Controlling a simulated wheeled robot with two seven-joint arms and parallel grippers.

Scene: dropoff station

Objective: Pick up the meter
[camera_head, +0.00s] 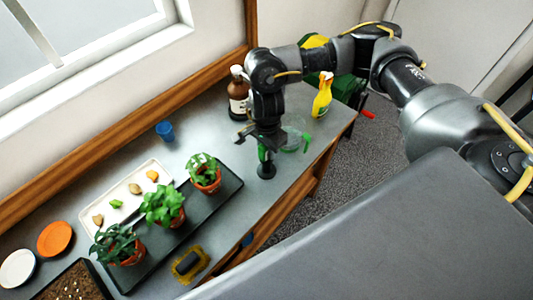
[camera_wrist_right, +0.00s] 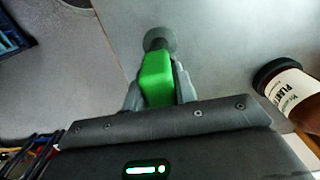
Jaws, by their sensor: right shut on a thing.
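A green block-shaped thing, which I take to be the meter (camera_wrist_right: 157,78), is between the fingers of my right gripper (camera_wrist_right: 158,88). My right gripper is shut on it. In the head view the right gripper (camera_head: 264,143) points down over the table's right part, and a little of the green meter (camera_head: 262,153) shows below it. A round black base (camera_head: 266,171) is directly under the meter. In the right wrist view the dark base (camera_wrist_right: 160,38) lies past the meter's far end; I cannot tell whether they touch. My left gripper is not in view.
A brown bottle (camera_head: 238,92) and a yellow spray bottle (camera_head: 322,95) stand near the gripper. A clear vessel with a green handle (camera_head: 307,143) is close on its right. A dark tray (camera_head: 226,195) with potted plants lies left. The table's front edge is near.

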